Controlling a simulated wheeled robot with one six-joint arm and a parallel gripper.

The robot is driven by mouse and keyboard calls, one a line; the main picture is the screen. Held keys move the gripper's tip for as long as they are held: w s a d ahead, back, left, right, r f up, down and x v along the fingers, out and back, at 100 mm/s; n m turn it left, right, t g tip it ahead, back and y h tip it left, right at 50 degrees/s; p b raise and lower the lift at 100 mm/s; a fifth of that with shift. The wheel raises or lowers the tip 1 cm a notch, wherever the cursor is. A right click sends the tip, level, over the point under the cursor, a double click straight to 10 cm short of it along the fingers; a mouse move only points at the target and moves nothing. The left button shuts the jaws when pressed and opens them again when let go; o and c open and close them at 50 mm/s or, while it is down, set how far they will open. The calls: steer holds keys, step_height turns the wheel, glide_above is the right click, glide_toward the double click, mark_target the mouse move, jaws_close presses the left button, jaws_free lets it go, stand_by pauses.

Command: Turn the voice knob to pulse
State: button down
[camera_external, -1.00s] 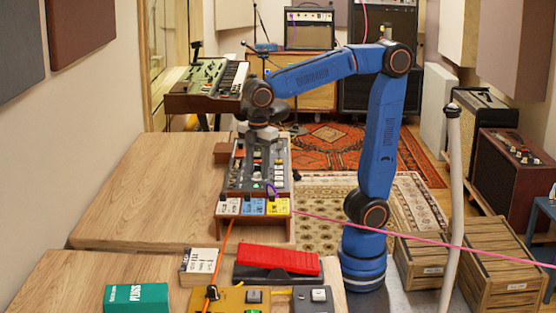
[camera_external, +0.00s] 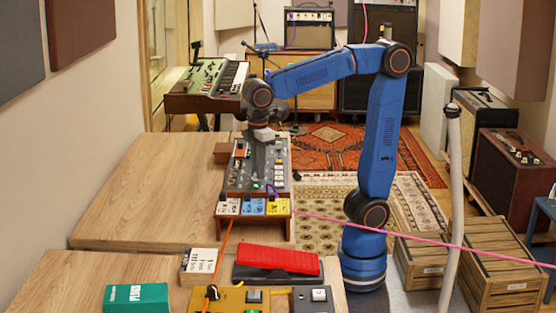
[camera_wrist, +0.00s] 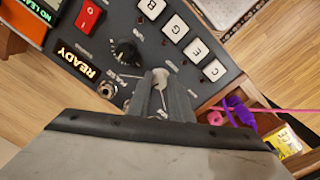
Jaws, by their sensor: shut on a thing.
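The dark control panel (camera_external: 232,178) stands on the wooden bench, and its face fills much of the wrist view (camera_wrist: 185,75). My gripper (camera_wrist: 161,80) is shut on a knob whose pale top (camera_wrist: 160,73) shows between the fingertips. I take it for the voice knob; the fingers hide most of it and part of its lettering. Small white lettering (camera_wrist: 128,77) lies just left of the fingers, too small to read surely. In the external view my gripper (camera_external: 262,150) points down onto the panel.
A black tune knob (camera_wrist: 125,51) sits close by, with a red switch (camera_wrist: 88,18) and a lit READY sign (camera_wrist: 76,60) beyond. Lettered white keys (camera_wrist: 195,50) line the panel. Purple and pink cables (camera_wrist: 238,112) lie near its edge.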

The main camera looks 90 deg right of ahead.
steer(key=m, duration=0.4)
steer(key=shift+a+m, duration=0.1)
steer(key=shift+m, duration=0.2)
stand_by(0.3)
steer(key=c, duration=1.6)
jaws_free()
steer(key=shift+r, duration=0.15)
steer(key=r, duration=1.7)
steer(key=shift+a+r, duration=0.1)
steer(key=shift+a, duration=0.15)
steer(key=s+d+f+t, duration=0.1)
steer(key=s+d+f, duration=0.4)
steer(key=f, duration=0.3)
steer(key=s+d+f+m+t, duration=0.1)
steer(key=s+d+f+t, duration=0.1)
steer(key=s+d+f, duration=0.2)
steer(key=s+d+f+m+t, duration=0.1)
steer(key=s+d+f, duration=0.4)
steer(key=s+f, duration=0.3)
steer(key=shift+s+d+f+t, duration=0.15)
steer(key=shift+s+f, duration=0.05)
steer(key=shift+f, duration=0.9)
steer(key=shift+s+d+f+t, duration=0.15)
steer(key=shift+f, duration=0.95)
